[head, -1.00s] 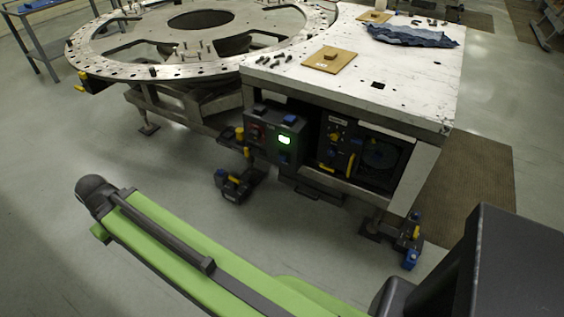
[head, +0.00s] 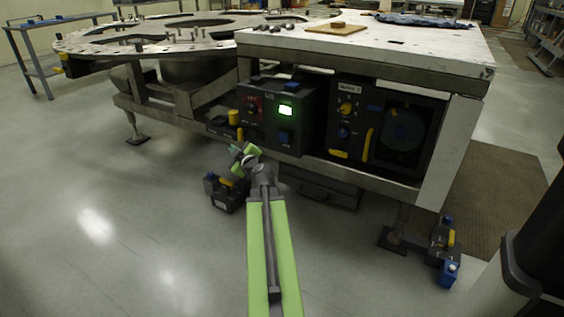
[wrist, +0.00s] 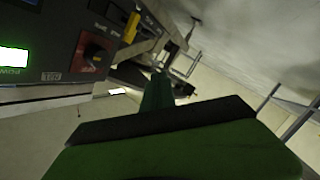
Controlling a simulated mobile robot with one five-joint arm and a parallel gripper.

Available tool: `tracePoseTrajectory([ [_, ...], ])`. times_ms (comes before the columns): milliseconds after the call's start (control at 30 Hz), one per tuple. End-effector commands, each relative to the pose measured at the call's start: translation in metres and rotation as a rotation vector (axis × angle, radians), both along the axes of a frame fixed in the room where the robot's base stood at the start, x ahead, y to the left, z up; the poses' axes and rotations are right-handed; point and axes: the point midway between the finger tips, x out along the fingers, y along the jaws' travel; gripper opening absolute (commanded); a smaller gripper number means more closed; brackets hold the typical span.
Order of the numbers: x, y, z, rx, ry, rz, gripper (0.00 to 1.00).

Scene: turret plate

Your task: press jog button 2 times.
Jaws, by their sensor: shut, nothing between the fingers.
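A dark control box (head: 262,115) hangs at the front left of the white-topped table. It has a lit green-white screen (head: 286,110), a blue button (head: 284,138) below it, a red knob (head: 253,106) and a yellow part (head: 235,117) at left. No label that I can read says which control is the jog button. My gripper (head: 245,154) is shut and empty, just below and in front of the box, and seems apart from it. In the wrist view my gripper (wrist: 157,92) points past the box, with the screen (wrist: 14,60) and red knob (wrist: 94,57) at left.
The table (head: 380,45) has a second panel with yellow and blue parts (head: 346,125) to the right of the box. A large metal ring (head: 150,38) stands at the back left.

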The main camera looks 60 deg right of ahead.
Motion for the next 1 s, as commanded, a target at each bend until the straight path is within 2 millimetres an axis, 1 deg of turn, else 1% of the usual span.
tracePoseTrajectory([
  [33,-0.021,-0.023,-0.024,-0.037,-0.006,-0.055,0.00],
  [100,-0.044,-0.048,-0.030,-0.084,-0.009,-0.121,0.00],
  [200,-0.070,-0.071,-0.036,-0.131,-0.005,-0.188,0.00],
  [300,-0.084,-0.083,-0.037,-0.153,-0.001,-0.225,0.00],
  [400,-0.088,-0.087,-0.036,-0.162,0.001,-0.236,0.00],
  [767,-0.088,-0.088,-0.034,-0.162,0.002,-0.235,0.00],
  [867,-0.088,-0.094,-0.034,-0.161,0.001,-0.235,0.00],
  [1000,-0.088,-0.108,-0.034,-0.160,0.001,-0.237,0.00],
])
